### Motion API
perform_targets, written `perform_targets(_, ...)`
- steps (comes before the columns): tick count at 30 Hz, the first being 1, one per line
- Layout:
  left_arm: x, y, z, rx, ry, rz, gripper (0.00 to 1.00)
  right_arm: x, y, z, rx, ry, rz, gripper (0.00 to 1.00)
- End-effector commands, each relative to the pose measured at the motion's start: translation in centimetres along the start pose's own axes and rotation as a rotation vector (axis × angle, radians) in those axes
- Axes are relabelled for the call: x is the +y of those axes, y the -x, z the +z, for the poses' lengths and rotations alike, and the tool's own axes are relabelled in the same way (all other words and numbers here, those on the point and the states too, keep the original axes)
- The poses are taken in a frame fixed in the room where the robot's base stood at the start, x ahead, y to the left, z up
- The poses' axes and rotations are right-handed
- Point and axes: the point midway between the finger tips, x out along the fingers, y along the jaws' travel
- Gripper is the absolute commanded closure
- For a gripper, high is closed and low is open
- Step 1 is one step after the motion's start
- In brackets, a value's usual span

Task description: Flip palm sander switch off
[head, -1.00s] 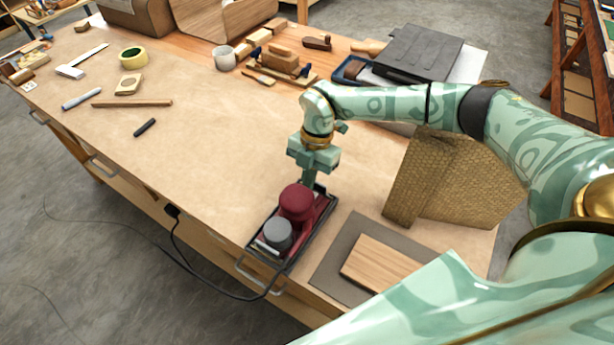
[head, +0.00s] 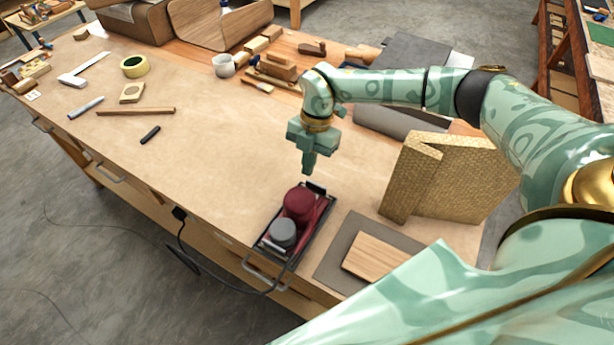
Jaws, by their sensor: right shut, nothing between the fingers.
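The palm sander (head: 299,203) is dark red with a grey round part (head: 283,233) at its near end. It sits in a black tray (head: 265,252) at the near edge of the workbench. A black cord runs from it over the bench edge. My right gripper (head: 308,172) is shut and empty, pointing down above and just beyond the sander's far end, apart from it. The sander's switch is too small to make out, so its position cannot be told. My left gripper is not in view.
A gold textured angled block (head: 450,175) stands right of the sander. A wooden board (head: 385,257) lies on a grey mat (head: 335,262) beside the tray. Tape (head: 134,67) and hand tools lie farther left.

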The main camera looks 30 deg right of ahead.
Motion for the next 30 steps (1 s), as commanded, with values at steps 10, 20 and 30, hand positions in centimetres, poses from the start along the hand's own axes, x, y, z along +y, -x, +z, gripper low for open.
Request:
perform_targets(10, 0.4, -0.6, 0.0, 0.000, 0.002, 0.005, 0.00, 1.6, 6.0, 0.2, -0.001, -0.001, -0.003, 1.00)
perform_targets(20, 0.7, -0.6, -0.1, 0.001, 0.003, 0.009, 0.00, 1.9, 7.2, 0.1, 0.001, -0.001, -0.005, 1.00)
perform_targets(30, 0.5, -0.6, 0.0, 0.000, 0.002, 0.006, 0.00, 1.9, 7.2, 0.1, 0.001, -0.001, -0.005, 1.00)
